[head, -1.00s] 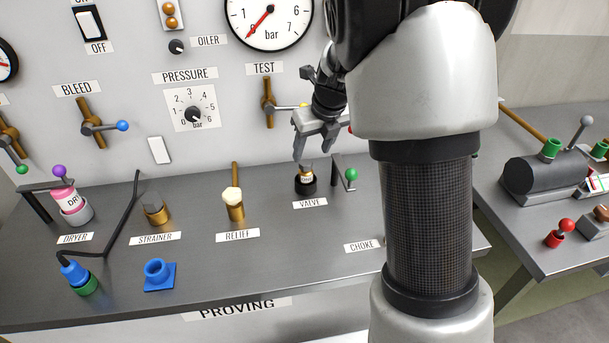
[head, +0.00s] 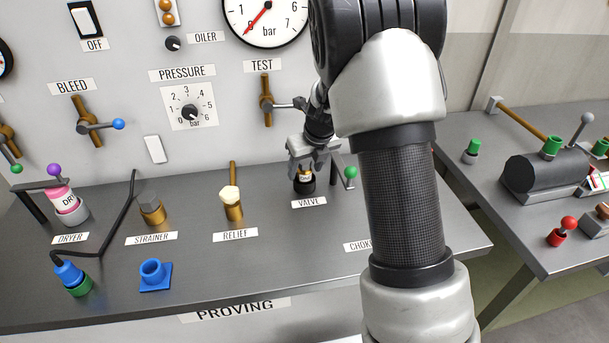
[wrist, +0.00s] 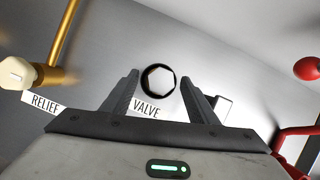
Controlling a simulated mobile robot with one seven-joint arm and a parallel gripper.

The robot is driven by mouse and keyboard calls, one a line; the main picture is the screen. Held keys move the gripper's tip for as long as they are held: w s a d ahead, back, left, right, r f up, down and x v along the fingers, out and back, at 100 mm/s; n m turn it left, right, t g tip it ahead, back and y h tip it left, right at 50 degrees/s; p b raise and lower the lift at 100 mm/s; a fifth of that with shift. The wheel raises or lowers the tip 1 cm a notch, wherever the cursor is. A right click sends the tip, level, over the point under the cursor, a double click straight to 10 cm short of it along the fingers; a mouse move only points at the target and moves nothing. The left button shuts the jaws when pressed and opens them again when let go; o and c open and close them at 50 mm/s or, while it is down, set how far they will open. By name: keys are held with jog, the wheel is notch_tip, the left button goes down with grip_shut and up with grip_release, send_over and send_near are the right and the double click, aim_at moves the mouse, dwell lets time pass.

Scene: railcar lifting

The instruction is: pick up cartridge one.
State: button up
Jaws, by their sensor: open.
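A small cartridge (head: 305,175) with a pale label stands upright in a black round holder (head: 304,188) behind the VALVE sign. I cannot read whether its label says one. In the wrist view, its pale hexagonal top (wrist: 158,79) shows inside a dark ring. My gripper (head: 312,165) is open just above the cartridge, pointing down. In the wrist view, my gripper (wrist: 160,82) has one finger on each side of the cartridge top, with gaps showing. Contact is not visible.
A lever with a green knob (head: 350,172) stands close to the right of the holder. The brass RELIEF fitting (head: 232,208) is to the left. The TEST handle (head: 266,100) is on the panel behind. The bench front between the RELIEF and CHOKE signs is clear.

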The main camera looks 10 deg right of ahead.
jog(key=shift+r, duration=0.1)
grip_shut()
